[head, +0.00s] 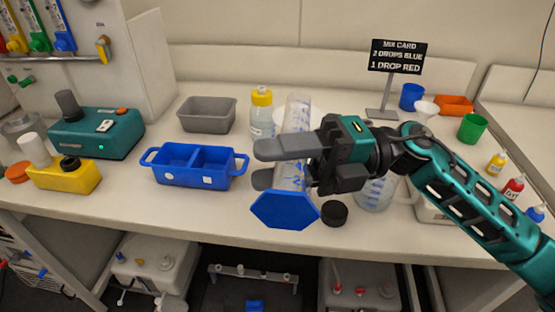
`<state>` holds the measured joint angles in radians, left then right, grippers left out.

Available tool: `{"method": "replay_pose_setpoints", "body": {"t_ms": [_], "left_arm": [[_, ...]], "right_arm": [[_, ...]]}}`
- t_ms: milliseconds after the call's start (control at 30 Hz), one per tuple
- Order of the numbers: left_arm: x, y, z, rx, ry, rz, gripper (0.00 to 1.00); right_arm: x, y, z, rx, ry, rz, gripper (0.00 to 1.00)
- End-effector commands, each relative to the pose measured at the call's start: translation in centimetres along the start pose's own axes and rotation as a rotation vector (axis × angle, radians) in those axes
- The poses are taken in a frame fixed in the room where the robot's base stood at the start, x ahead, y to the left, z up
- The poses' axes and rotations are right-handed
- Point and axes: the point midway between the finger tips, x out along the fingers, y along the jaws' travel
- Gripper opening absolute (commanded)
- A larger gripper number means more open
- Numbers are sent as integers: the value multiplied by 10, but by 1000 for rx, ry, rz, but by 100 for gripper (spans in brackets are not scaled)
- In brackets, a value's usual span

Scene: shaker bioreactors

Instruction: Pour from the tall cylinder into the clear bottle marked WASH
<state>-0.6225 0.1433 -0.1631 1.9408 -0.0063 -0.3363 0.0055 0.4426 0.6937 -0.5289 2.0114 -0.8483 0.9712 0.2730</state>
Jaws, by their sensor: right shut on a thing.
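My right gripper (262,165) is shut on the tall cylinder, a clear tube (297,112) with blue markings and a blue hexagonal base (285,212). The cylinder is held over the bench, its base toward me and its upper end farther back; its exact tilt is hard to judge. A clear vessel (374,196) with blue markings stands behind and below my right wrist, partly hidden. I cannot read WASH on either. My left gripper is not in view.
A black cap (334,213) lies beside the blue base. A blue two-part tray (194,167) and a grey bin (207,114) are to the left. A sign (397,57) stands behind. Coloured cups (472,128) and dropper bottles (513,189) are at the right.

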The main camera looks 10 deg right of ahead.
Motion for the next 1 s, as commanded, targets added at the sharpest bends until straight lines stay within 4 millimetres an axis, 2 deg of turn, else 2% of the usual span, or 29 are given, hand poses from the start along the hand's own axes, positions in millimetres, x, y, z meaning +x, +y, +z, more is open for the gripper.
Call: {"method": "replay_pose_setpoints", "body": {"t_ms": [1000], "left_arm": [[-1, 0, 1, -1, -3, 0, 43]], "right_arm": [[0, 17, 5, 127, -17, 53, 6]]}}
